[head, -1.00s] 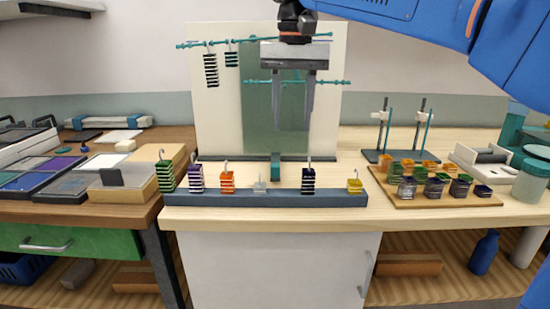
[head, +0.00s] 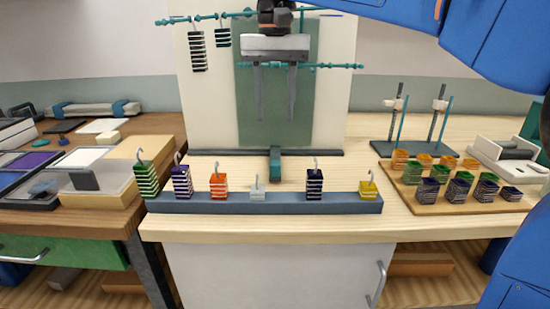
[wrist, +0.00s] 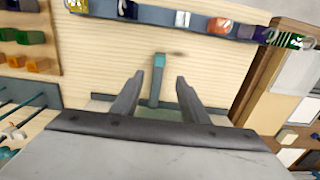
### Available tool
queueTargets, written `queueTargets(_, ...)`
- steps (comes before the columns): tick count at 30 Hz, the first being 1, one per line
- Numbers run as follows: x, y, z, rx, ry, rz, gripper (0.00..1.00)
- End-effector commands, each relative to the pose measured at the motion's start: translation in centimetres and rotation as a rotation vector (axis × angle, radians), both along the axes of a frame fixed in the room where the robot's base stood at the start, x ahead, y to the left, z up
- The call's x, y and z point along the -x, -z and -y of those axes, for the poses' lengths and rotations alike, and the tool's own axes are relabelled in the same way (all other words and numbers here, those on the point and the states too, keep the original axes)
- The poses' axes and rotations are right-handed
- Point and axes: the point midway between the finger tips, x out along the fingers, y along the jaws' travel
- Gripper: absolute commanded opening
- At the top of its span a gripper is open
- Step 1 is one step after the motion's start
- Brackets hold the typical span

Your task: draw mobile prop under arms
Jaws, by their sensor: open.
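The prop, a teal block (head: 275,165), stands at the foot of the hanging-mobile board, on the bench. It also shows in the wrist view (wrist: 158,75), between and beyond my fingertips. The upper teal arm (head: 225,17) and lower teal arm (head: 330,66) run across the board. Two dark striped weights hang from the left part of the upper arm, a long one (head: 197,50) and a short one (head: 222,37). My gripper (head: 274,115) is open and empty, pointing down above the prop and apart from it.
A blue-grey rack (head: 335,202) with several hooked coloured weights lies along the bench front. At right are a wooden tray (head: 425,204) of weights and two stands (head: 398,150). Boxes and trays fill the left bench.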

Motion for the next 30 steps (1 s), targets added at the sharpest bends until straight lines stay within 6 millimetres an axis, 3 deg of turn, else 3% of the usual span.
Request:
queueTargets(18,0.0,10.6,0.0,0.001,0.0,-0.002,0.41)
queueTargets(24,0.0,12.4,0.0,0.001,0.0,-0.001,0.41)
queueTargets(30,0.0,12.9,0.0,0.0,0.0,0.0,0.41)
